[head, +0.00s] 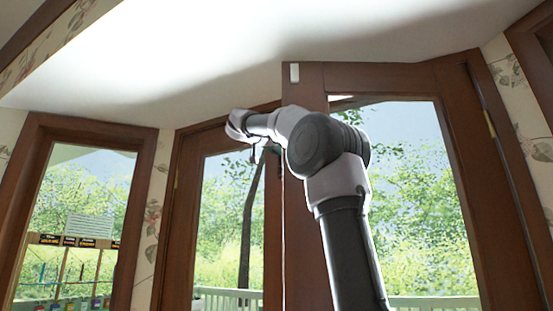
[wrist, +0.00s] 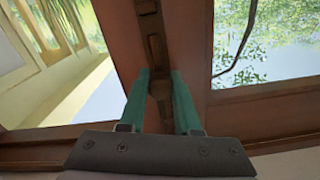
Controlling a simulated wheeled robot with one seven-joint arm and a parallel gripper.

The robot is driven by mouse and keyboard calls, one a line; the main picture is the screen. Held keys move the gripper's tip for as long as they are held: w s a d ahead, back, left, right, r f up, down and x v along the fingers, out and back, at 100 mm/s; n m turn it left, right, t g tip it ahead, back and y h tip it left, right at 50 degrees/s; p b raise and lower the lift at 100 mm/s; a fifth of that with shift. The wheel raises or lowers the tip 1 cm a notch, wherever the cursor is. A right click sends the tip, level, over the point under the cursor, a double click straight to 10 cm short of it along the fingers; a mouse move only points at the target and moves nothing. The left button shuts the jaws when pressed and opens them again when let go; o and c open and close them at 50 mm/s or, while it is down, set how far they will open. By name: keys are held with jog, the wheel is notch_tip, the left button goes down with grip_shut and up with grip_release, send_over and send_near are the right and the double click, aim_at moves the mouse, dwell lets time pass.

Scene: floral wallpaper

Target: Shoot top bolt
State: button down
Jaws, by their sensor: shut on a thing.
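In the wrist view, a dark brown bolt (wrist: 151,28) runs along a wooden door stile, with a knob (wrist: 160,87) at its near end. My gripper (wrist: 162,78) has its two teal fingers on either side of the knob, shut on it. In the head view, my arm reaches up to the top of the brown double doors, where the left door (head: 187,225) and right door (head: 304,240) meet. The bolt is not discernible in the head view, and my gripper is mostly hidden behind my wrist there.
A small white fitting (head: 294,72) sits at the top of the right door. The white ceiling (head: 200,90) is close above my arm. A brown-framed window (head: 122,225) stands to the left, and floral wallpaper (head: 151,215) lies between it and the doors.

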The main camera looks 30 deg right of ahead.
jog(key=shift+s+r, duration=0.1)
jog(key=shift+r, duration=0.85)
jog(key=c, duration=0.6)
grip_release()
jog(key=shift+a+f, duration=0.1)
jog(key=shift+a, duration=0.05)
jog(key=v, duration=1)
jog(key=shift+s+a, duration=0.2)
jog(key=shift+a, duration=0.1)
